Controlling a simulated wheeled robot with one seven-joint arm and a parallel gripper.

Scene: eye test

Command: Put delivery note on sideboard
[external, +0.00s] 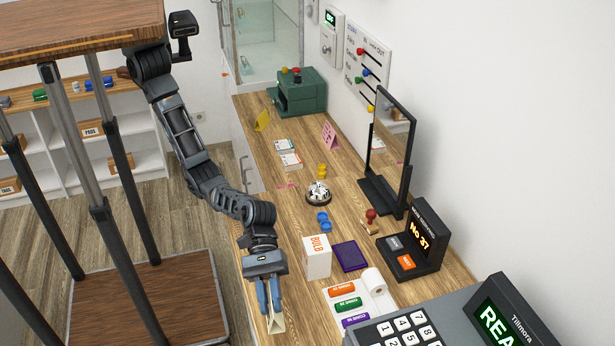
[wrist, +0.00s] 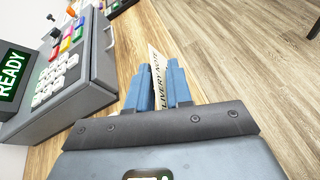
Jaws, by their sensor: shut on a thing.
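The delivery note (wrist: 156,63) is a cream slip with dark lettering, partly hidden by my fingers in the wrist view. My gripper (external: 270,298) is shut on it, with blue fingers on both sides. In the external view the note (external: 277,325) hangs below the fingertips, by the near left edge of the wood-topped counter (external: 297,215). I cannot tell whether it touches the top. A low white shelf unit with a wooden top (external: 133,98) stands at the far left; I cannot tell which piece is the sideboard.
A cash register (external: 440,318) stands at the near right of the counter. A white box (external: 317,258), purple pad (external: 349,256), bell (external: 318,194), stamp (external: 370,220) and number display (external: 413,240) crowd the counter.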

